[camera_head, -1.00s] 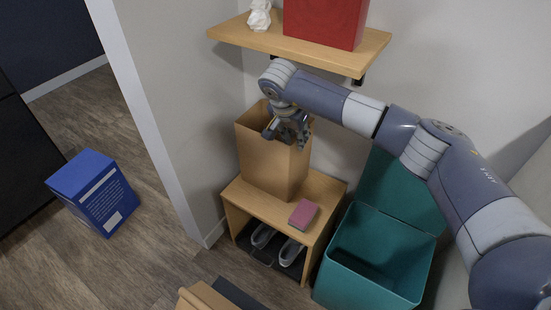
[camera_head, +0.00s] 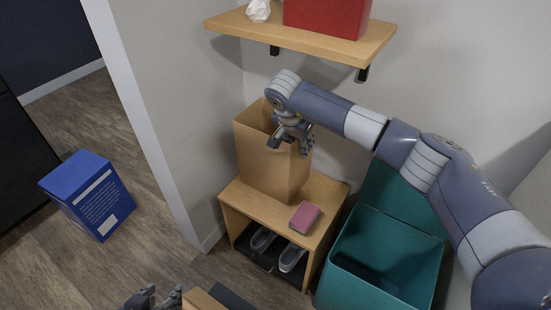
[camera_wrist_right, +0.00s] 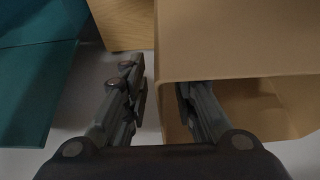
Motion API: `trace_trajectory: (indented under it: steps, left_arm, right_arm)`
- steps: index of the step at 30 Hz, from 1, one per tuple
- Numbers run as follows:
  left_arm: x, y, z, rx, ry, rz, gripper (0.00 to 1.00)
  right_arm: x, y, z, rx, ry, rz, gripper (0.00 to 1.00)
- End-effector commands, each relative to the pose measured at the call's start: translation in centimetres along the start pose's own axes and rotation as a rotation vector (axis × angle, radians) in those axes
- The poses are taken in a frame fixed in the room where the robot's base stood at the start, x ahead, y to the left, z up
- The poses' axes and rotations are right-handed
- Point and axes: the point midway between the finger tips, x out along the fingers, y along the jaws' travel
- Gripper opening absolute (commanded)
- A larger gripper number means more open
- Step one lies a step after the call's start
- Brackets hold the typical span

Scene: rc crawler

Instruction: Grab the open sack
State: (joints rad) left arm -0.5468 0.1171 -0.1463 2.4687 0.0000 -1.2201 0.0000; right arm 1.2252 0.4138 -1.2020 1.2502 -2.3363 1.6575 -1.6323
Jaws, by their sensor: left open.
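The open sack (camera_head: 262,158) is a tall brown paper bag standing upright on a small wooden bench, its mouth upward. My right gripper (camera_head: 291,146) is at the sack's upper rim in the head view. In the right wrist view, the fingers of my right gripper (camera_wrist_right: 160,95) are apart, with one wall of the sack (camera_wrist_right: 225,40) between them: one finger outside, the other inside the mouth. A gap shows between the outer finger and the wall. My left gripper (camera_head: 153,297) is open and empty at the bottom edge of the head view, far from the sack.
The bench (camera_head: 318,188) also bears a pink book-like block (camera_head: 304,216), with shoes (camera_head: 291,257) beneath. A teal bin (camera_head: 385,255) stands to the right. A wooden shelf (camera_head: 300,43) with a red box (camera_head: 327,15) hangs above. A blue box (camera_head: 88,195) is on the floor left.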

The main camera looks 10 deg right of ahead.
Motion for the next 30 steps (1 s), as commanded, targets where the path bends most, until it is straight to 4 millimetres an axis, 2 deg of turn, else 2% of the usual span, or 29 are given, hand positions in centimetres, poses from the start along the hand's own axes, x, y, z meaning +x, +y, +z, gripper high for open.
trace_trajectory:
  steps: [7, 10, 11, 25, 30]
  left_arm:
    - [0.0, 0.0, -0.1, 0.0, 0.005, 0.0, 0.41]
    - [0.0, 0.0, -0.1, 0.0, 0.005, 0.0, 0.41]
    - [0.0, 0.0, -0.1, 0.0, 0.004, 0.0, 0.41]
    - [-0.1, 0.0, 0.0, 0.0, 0.0, 0.001, 0.41]
    - [-0.3, -0.1, 1.1, -0.002, -0.052, -0.003, 0.41]
  right_arm:
    - [0.0, 0.0, 0.0, 0.0, 0.0, 0.0, 0.24]
    - [0.0, 0.0, 0.0, 0.0, 0.0, 0.0, 0.01]
    - [0.0, 0.0, 0.0, 0.0, 0.0, 0.0, 0.0]
    - [-0.2, 0.0, -0.1, 0.0, 0.001, -0.001, 0.0]
    - [-1.0, 0.0, -0.5, 0.0, 0.002, -0.001, 0.0]
